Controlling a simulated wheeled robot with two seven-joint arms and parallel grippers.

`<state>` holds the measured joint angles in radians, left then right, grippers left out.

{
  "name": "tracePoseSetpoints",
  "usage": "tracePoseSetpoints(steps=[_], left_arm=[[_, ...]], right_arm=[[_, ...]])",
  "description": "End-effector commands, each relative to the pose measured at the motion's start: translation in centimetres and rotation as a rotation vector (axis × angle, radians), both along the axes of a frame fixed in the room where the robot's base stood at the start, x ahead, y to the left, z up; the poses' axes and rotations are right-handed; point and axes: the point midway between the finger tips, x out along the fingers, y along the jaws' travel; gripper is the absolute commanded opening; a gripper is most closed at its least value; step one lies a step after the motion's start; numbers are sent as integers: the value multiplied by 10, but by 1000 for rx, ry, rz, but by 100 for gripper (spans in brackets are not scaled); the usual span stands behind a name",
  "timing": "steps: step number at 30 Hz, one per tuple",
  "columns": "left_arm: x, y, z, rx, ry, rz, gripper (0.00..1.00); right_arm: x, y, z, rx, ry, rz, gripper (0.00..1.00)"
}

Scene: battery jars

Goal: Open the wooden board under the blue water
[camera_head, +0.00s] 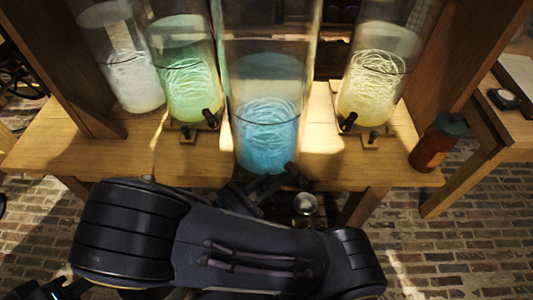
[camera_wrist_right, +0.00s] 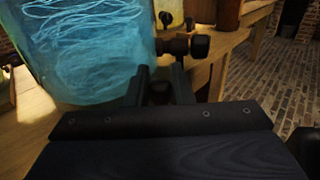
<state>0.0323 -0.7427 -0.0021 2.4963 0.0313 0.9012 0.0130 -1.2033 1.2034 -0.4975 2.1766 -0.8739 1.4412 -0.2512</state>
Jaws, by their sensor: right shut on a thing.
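The blue water jar (camera_head: 267,130) stands at the front middle of the wooden table, with a dark tap (camera_head: 291,169) low on its right. It fills the upper left of the right wrist view (camera_wrist_right: 85,50), with the tap (camera_wrist_right: 187,46) above my fingers. My right gripper (camera_head: 256,190) is just below the jar. In the right wrist view its fingers (camera_wrist_right: 160,90) are shut on a dark knob (camera_wrist_right: 160,93) under the tap. The wooden board under the blue water is hidden by the gripper. Part of my left gripper (camera_head: 55,291) shows at the bottom left; its fingers are unclear.
A white jar (camera_head: 134,80), a green jar (camera_head: 192,85) and a yellow jar (camera_head: 373,88) stand behind. Small boards with dark knobs lie under the green (camera_head: 188,134) and yellow (camera_head: 373,136) jars. A brown bottle (camera_head: 437,145) stands at the table's right end.

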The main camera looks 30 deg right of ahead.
Motion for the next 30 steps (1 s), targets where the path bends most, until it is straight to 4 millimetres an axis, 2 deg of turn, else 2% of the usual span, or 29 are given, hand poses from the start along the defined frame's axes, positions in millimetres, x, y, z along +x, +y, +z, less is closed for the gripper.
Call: tracePoseSetpoints(steps=[6, 12, 18, 28, 29, 30], left_arm=[[0, 0, 9, 0, 0, 0, 36], [0, 0, 12, 0, 0, 0, 36], [0, 0, 13, 0, 0, 0, 36], [0, 0, 13, 0, 0, 0, 36], [0, 0, 13, 0, 0, 0, 36], [0, 0, 13, 0, 0, 0, 36]], right_arm=[[-37, 23, 1, 2, 1, 2, 0], [-55, 34, 0, 2, 0, 0, 0], [-62, 39, -1, 3, -1, -1, 0], [-63, 39, -2, 4, -1, -1, 0], [-63, 39, -2, 5, -1, -1, 22], [-62, 39, -2, 5, -1, -1, 27]])
